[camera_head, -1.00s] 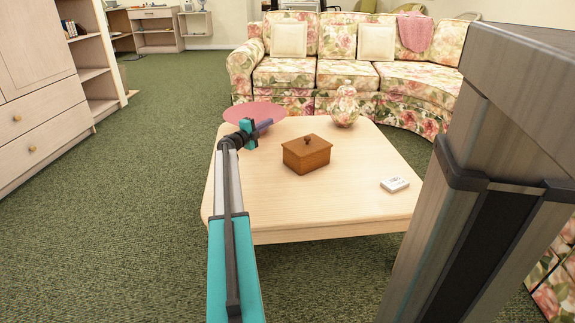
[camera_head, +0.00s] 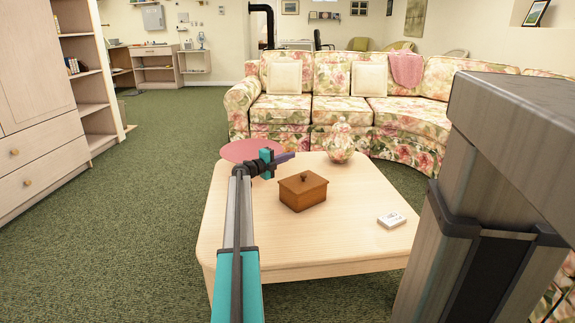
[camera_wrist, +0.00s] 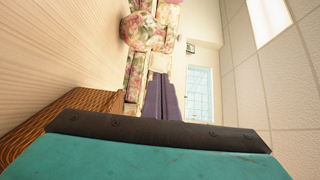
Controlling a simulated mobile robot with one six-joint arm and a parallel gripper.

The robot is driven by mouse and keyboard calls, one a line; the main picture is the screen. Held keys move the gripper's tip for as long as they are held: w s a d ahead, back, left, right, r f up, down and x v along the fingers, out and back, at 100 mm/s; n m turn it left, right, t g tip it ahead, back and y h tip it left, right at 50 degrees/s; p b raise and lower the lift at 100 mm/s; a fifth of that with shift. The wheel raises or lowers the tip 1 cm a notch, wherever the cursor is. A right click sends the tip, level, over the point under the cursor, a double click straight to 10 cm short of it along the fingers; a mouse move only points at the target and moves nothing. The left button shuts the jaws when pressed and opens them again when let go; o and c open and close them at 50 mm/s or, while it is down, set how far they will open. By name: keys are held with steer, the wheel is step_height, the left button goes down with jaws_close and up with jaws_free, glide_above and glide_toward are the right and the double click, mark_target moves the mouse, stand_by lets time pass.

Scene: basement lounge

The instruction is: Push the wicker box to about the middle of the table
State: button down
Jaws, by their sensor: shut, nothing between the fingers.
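The wicker box (camera_head: 303,194) is a brown box with a lid and a dark knob. It sits upright on the pale wooden table (camera_head: 245,235), around the table's middle in the head view. My gripper (camera_head: 291,156) is shut and empty, with purple fingers. In the head view it appears behind and slightly left of the box, pointing right. In the wrist view the fingers (camera_wrist: 161,78) point ahead, and woven brown wicker (camera_wrist: 82,100) shows left of them. I cannot tell whether the gripper touches the box.
A floral jar (camera_head: 340,145) stands near the table's far edge, beyond the box. A small white item (camera_head: 391,220) lies near the right edge. A round pink surface (camera_head: 240,150) is at the far left corner. A floral sofa (camera_head: 340,110) stands behind the table.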

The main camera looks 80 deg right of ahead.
steer(key=p, duration=0.2)
steer(key=shift+a+r+p, duration=0.15)
steer(key=shift+a+p, duration=0.05)
steer(key=shift+p, duration=0.2)
steer(key=a+p, duration=0.2)
steer(key=p, duration=0.5)
steer(key=shift+s+p, duration=0.1)
steer(key=shift+p, duration=0.3)
steer(key=b, duration=0.6)
glide_above(291, 196)
steer(key=s+a+v, duration=0.1)
steer(key=v, duration=0.3)
steer(key=f+b, duration=0.1)
steer(key=f, duration=0.2)
steer(key=f+b, duration=0.2)
steer(key=f, duration=0.2)
steer(key=f+b, duration=0.1)
steer(key=f, duration=0.2)
steer(key=shift+w+f+b, duration=0.3)
steer(key=shift+f+b, duration=0.05)
steer(key=shift+f, duration=0.05)
steer(key=shift+w+d+r+b, duration=0.1)
steer(key=shift+d+r+b, duration=0.15)
steer(key=shift+d+b, duration=0.25)
steer(key=shift+d, duration=0.1)
